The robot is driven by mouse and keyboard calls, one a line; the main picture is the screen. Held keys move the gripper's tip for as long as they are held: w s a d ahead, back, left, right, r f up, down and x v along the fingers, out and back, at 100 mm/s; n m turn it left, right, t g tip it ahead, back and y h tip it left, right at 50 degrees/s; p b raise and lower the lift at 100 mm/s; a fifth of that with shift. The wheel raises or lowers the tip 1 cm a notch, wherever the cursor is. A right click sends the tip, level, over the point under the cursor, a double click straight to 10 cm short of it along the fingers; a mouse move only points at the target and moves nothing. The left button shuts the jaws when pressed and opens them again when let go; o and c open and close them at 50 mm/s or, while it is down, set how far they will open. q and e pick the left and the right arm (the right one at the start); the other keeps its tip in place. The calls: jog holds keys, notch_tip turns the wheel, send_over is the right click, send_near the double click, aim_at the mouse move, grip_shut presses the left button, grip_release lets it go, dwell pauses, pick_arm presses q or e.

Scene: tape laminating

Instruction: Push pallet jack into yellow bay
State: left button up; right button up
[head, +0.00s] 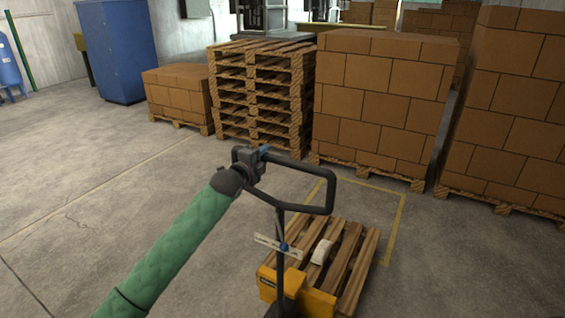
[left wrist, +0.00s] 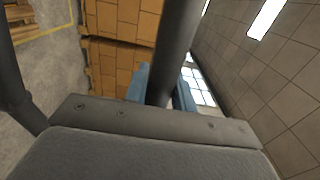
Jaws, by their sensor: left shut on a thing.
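The yellow pallet jack (head: 315,300) stands at the bottom right of the head view, with a wooden pallet (head: 352,258) on it. Its dark loop handle (head: 318,209) rises toward me. My left gripper (head: 258,158) is shut on the left part of the handle loop. In the left wrist view the handle bar (left wrist: 175,50) passes between the blue fingers. The yellow bay outline (head: 401,225) is painted on the floor, and the pallet lies partly inside it. My right gripper is not in view.
Stacked empty pallets (head: 262,95) and boxed pallet loads (head: 380,95) stand close behind the bay. Another boxed load (head: 500,110) is at the right. A blue cabinet (head: 110,50) stands at the back left. The floor at left is clear.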

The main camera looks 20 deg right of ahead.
pick_arm(q)
jog(key=b+x, duration=0.2)
jog(key=x, duration=0.5)
jog(key=shift+d, duration=0.2)
jog(key=shift+f, duration=0.1)
jog(key=b+x, duration=0.3)
jog(key=x, duration=0.6)
jog(key=shift+b, duration=0.35)
dwell(0.4)
jog(key=shift+w, duration=0.1)
